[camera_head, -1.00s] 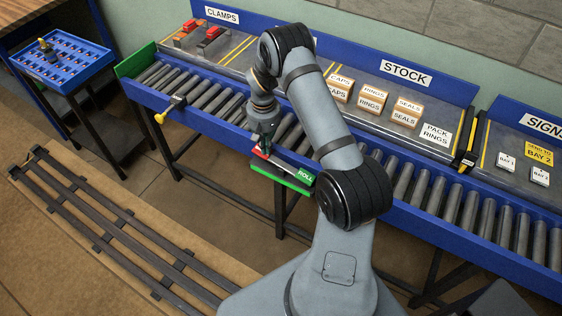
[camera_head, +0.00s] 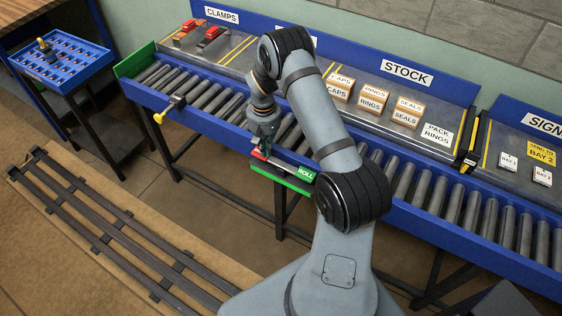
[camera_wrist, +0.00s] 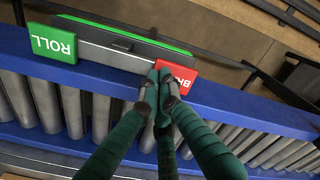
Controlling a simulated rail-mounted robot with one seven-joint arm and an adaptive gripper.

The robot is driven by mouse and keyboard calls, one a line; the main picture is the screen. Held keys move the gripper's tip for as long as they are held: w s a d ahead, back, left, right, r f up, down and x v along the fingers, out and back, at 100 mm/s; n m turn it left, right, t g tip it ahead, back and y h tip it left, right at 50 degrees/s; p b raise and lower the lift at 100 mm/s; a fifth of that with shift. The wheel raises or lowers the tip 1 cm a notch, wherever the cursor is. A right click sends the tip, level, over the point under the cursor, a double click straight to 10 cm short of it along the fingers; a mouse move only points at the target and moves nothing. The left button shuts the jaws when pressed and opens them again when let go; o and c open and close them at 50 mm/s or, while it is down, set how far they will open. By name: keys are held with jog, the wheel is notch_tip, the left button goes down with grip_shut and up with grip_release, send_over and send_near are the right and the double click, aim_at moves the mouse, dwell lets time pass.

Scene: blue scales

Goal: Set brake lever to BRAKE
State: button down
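The brake lever's panel hangs on the conveyor's front rail, with a green ROLL label (camera_head: 306,174) at its right end and a red BRAKE label (camera_head: 259,154) at its left end. In the wrist view the ROLL label (camera_wrist: 53,43) is at upper left and the BRAKE label (camera_wrist: 183,76), partly covered, is near the middle. A grey bar (camera_wrist: 112,50) runs between them. My gripper (camera_head: 262,147) is at the BRAKE end. In the wrist view its dark green fingers (camera_wrist: 160,84) are close together beside the red label. The lever handle is hidden, so I cannot tell whether they hold it.
The blue roller conveyor (camera_head: 400,213) runs across the view, with labelled stock boxes (camera_head: 370,98) behind it. A yellow-knobbed stop (camera_head: 160,117) is at its left. A blue tray (camera_head: 62,62) stands farther left. The floor in front has a dark slatted track (camera_head: 105,225).

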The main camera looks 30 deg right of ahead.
jog(key=shift+f, duration=0.25)
jog(key=shift+r, duration=0.15)
jog(key=shift+r+p, duration=2.1)
jog(key=shift+r, duration=1.35)
jog(key=shift+f, duration=0.1)
notch_tip(320, 180, down, 7)
jog(key=b, duration=0.4)
jog(key=shift+b, duration=0.35)
jog(key=shift+r, duration=0.2)
jog(key=shift+r+p, duration=0.15)
jog(key=shift+p, duration=0.2)
